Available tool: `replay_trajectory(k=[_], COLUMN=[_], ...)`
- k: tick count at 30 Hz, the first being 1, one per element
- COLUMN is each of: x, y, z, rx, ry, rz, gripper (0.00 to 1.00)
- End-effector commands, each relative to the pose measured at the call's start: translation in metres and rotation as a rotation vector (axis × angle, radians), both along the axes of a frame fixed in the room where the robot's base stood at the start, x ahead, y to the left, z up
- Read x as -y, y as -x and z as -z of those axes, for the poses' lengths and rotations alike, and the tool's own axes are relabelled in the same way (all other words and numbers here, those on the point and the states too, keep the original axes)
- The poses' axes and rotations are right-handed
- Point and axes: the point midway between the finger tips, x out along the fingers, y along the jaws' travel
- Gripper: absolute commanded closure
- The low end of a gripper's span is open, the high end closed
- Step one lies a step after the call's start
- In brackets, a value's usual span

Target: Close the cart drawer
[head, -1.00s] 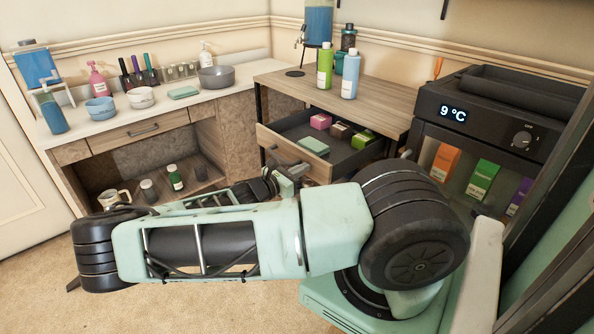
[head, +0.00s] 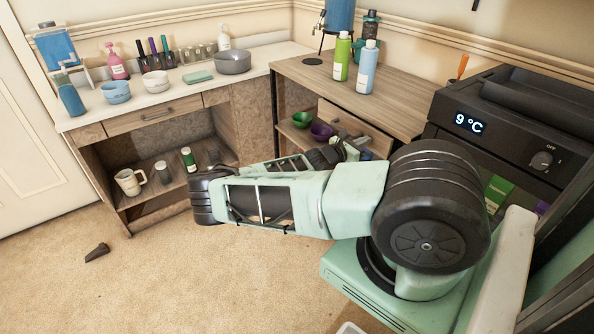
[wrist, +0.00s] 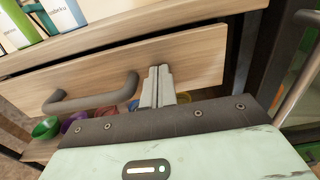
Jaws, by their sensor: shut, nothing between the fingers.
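The cart drawer's wooden front (head: 356,127) shows under the cart top (head: 345,82) in the head view, and its inside is no longer visible. In the wrist view the drawer front (wrist: 205,62) lies just under the cart's top edge, with a narrow dark gap between them. Its grey bar handle (wrist: 95,100) is left of my gripper. My gripper (wrist: 158,72) is shut and empty, its fingertips at the drawer front, seemingly touching it. In the head view my gripper (head: 350,146) is partly hidden by my arm. Whether the drawer is fully flush cannot be told.
Bottles (head: 368,67) and a blue dispenser stand on the cart. Green (head: 302,119) and purple (head: 321,131) bowls sit on the shelf below the drawer. A black oven-like appliance (head: 500,130) stands at the right. Open carpet (head: 190,280) lies at the front left.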

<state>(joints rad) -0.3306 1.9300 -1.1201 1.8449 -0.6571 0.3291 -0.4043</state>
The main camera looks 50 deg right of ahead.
Motion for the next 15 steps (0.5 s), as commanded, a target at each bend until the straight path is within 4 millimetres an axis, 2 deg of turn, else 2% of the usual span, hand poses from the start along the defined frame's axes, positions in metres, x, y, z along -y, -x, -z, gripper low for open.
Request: replay_trajectory(k=[6,15], x=[0.021,0.029], y=[0.005,0.007], z=[0.000,-0.001], rx=[0.000,0.001], ry=[0.000,0.002], rz=[0.001,0.000], gripper=[1.00,1.00])
